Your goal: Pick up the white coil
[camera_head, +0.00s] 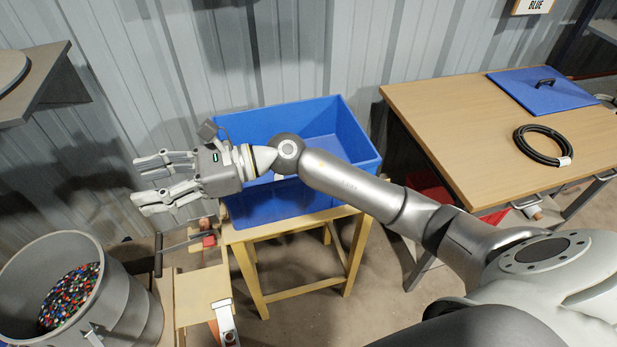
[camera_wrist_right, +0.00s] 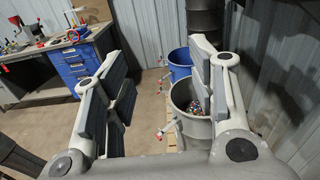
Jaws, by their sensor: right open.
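I see no white coil in either view. The only coil in view is black, with a small white tag: the black coil (camera_head: 542,146) lies flat on the wooden table (camera_head: 430,105) at the right of the head view. My right gripper (camera_head: 140,180) is open and empty. It points left, in front of the corrugated wall and left of the blue crate, far from the black coil. In the right wrist view its open fingers (camera_wrist_right: 160,88) have nothing between them. My left gripper is not in view.
The blue crate (camera_head: 352,130) stands on a wooden stand (camera_head: 262,232) behind my right arm; the visible part inside looks empty. A grey bin (camera_head: 130,296) holds coloured granules. A blue lid (camera_head: 515,88) lies on the table. A blue drawer bench (camera_wrist_right: 78,65) shows in the wrist view.

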